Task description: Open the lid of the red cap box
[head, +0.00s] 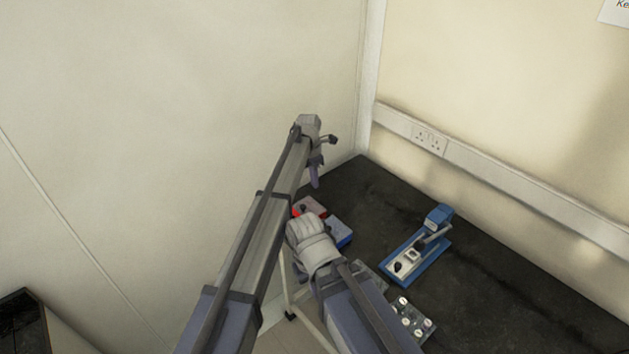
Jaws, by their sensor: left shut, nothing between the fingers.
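The red box (316,205) sits near the far left corner of the dark bench. It is small and partly hidden behind my arms, and I cannot tell how its lid stands. My left gripper (315,178) is above and just behind the red box, fingers pointing down, shut and empty. It appears apart from the box. My right arm ends in front of the boxes, and its gripper does not show.
A blue box (341,234) stands beside the red one. A blue device with a lever (418,250) lies right of it. A board with several round knobs (410,318) is nearer. Walls close off the bench's left and back. The bench's right part (500,310) is clear.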

